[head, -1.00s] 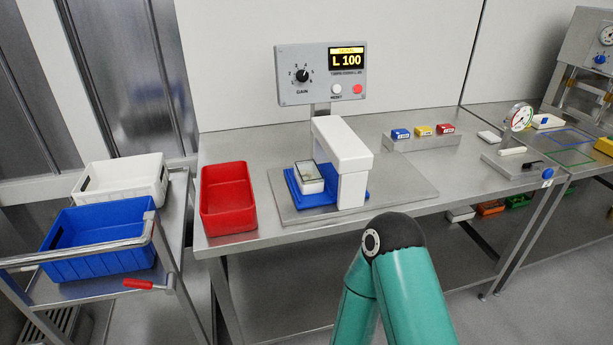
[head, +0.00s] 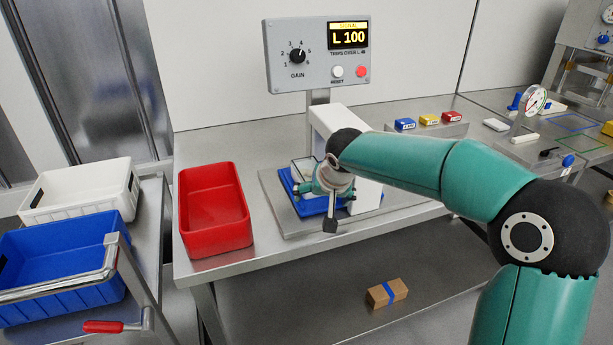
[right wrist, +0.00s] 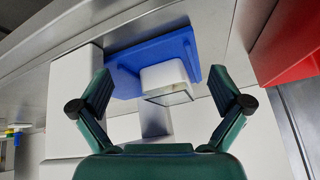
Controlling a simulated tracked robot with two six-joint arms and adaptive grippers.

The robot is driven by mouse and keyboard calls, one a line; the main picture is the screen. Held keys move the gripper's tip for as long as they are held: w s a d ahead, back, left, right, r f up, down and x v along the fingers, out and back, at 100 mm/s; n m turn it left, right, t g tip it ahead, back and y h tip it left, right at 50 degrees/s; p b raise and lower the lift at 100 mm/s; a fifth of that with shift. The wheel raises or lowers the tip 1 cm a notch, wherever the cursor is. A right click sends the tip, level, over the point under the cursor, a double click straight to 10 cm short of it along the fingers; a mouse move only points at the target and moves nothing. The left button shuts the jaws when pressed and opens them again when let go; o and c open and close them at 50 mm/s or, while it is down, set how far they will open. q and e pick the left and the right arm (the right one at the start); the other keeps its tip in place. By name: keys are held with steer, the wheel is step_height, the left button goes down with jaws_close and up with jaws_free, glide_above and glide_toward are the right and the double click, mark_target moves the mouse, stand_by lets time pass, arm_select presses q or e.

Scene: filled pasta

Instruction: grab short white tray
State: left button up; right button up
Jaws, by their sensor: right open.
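The short white tray (head: 302,170) has a clear top and sits on a blue tray (head: 309,207) beside the white arch (head: 325,122). My right gripper (head: 312,207) is in front of it and hides part of it in the head view. In the right wrist view the white tray (right wrist: 164,77) shows upside down between the spread fingers, with the blue tray (right wrist: 150,55) beneath it. The fingers (right wrist: 160,90) are open and empty, with a gap on both sides of the tray. My left gripper is not in view.
A red bin (head: 213,211) stands on the bench to the left. A control box (head: 316,55) stands behind the arch. A cart holds a blue crate (head: 62,262) and a white crate (head: 78,190). A brown box (head: 380,295) lies on the lower shelf.

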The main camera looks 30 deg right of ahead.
mark_target(310, 170)
steer(key=w+d+p, duration=0.1)
steer(key=w, duration=0.1)
steer(key=w+d+p, duration=0.1)
steer(key=w, duration=0.2)
steer(key=w+d+p, duration=0.1)
steer(key=w, duration=0.2)
steer(key=shift+w+d+r+p, duration=0.2)
steer(key=shift+r+p, duration=0.1)
steer(key=shift+w+d+p, duration=0.3)
steer(key=shift+w+p, duration=0.25)
steer(key=shift+w, duration=0.4)
steer(key=shift+x, duration=1.15)
steer(key=shift+w+d+f, duration=0.15)
steer(key=shift+w+f, duration=0.2)
steer(key=shift+f, duration=0.05)
steer(key=c, duration=1.3)
steer(key=shift+r, duration=0.1)
